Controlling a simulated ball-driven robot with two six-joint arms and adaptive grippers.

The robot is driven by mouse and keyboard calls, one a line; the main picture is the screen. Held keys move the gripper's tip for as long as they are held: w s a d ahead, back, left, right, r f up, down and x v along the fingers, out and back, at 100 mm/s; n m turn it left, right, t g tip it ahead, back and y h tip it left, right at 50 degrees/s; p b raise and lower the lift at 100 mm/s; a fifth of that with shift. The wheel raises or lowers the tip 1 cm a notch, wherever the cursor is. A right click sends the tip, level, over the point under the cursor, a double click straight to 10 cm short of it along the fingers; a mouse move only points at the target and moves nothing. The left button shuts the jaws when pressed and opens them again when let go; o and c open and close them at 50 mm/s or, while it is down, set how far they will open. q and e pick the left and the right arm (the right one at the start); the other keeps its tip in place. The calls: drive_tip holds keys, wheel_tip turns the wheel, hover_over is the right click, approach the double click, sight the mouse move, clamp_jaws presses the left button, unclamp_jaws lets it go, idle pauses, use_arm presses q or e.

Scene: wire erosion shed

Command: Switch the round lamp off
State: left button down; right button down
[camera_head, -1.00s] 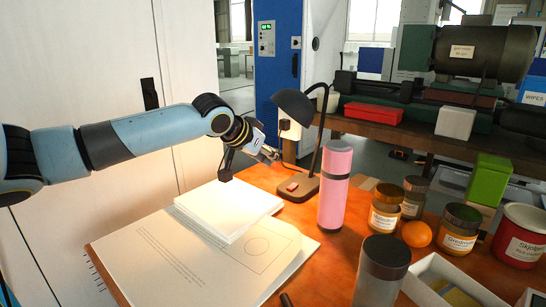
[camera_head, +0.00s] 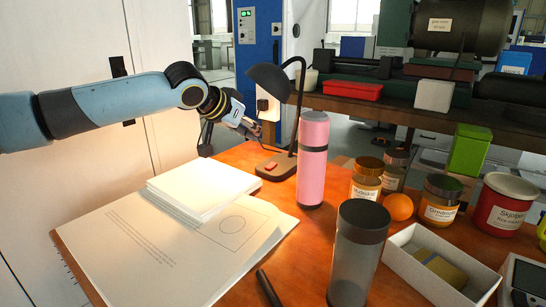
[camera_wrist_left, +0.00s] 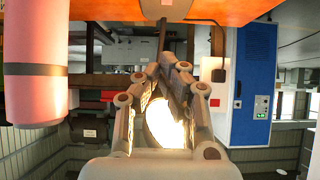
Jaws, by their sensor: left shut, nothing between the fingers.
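The round lamp (camera_head: 268,78) is a dark desk lamp with a domed shade on a bent neck. Its brown base (camera_head: 283,168) stands at the table's far edge and carries a red switch (camera_head: 270,166). In the left wrist view, which is upside down, the lit lamp head (camera_wrist_left: 165,122) glows between and beyond my fingers. My left gripper (camera_head: 256,132) is shut and empty, beside the neck and below the shade. Its fingers also show in the left wrist view (camera_wrist_left: 163,76), pointing toward the base. A gap to the switch seems to remain. My right gripper is not in view.
A pink flask (camera_head: 312,165) stands just right of the lamp base. A paper stack (camera_head: 203,186) lies in front of the lamp. Jars (camera_head: 438,203), an orange (camera_head: 399,206), a grey tumbler (camera_head: 358,255) and a white tray (camera_head: 405,250) crowd the right side.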

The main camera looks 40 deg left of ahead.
use_arm(q)
drive_tip(key=b, duration=0.4)
hover_over(273, 166)
wheel_tip(273, 166, down, 7)
drive_tip(key=shift+s+d+r, duration=0.1)
drive_tip(key=shift+s+r, duration=0.05)
wheel_tip(273, 166, down, 2)
drive_tip(key=shift+f, duration=0.2)
drive_tip(key=shift+f+b, duration=0.35)
drive_tip(key=shift+f, duration=0.1)
drive_tip(key=shift+w+r+g+p, duration=0.15)
drive_tip(key=shift+w+g+p, duration=0.15)
drive_tip(key=shift+p, duration=0.4)
drive_tip(key=shift+s+f, duration=0.1)
drive_tip(key=shift+f, duration=0.3)
